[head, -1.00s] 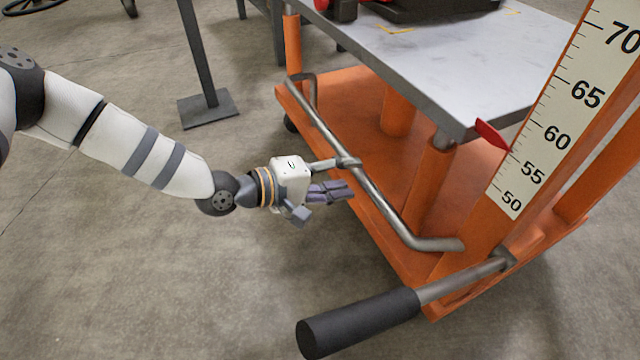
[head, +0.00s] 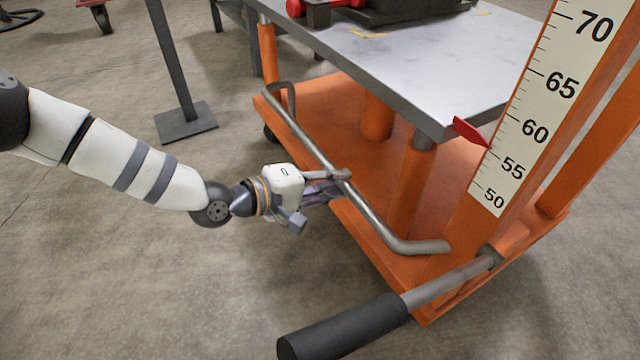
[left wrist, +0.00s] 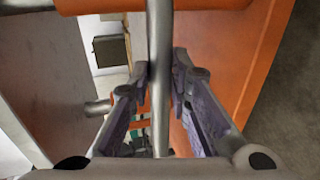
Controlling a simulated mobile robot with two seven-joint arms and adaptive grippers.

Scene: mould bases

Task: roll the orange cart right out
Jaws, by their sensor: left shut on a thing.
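The orange cart (head: 375,230) fills the right of the head view, with a grey table top (head: 425,60) above its orange deck. A bent grey metal rail (head: 365,208) runs along its near side. My left gripper (head: 325,189) is at the middle of this rail, its fingers partly hidden behind it. In the left wrist view the rail (left wrist: 160,95) passes between the purple-grey fingers of the left gripper (left wrist: 160,78), which is shut on it. My right gripper is not in view.
A black-gripped handle (head: 345,328) sticks out at the cart's near end, beside a scale post (head: 530,110) with a red pointer (head: 470,131). A dark floor stand (head: 186,122) is behind my left arm. The concrete floor left of the cart is mostly clear.

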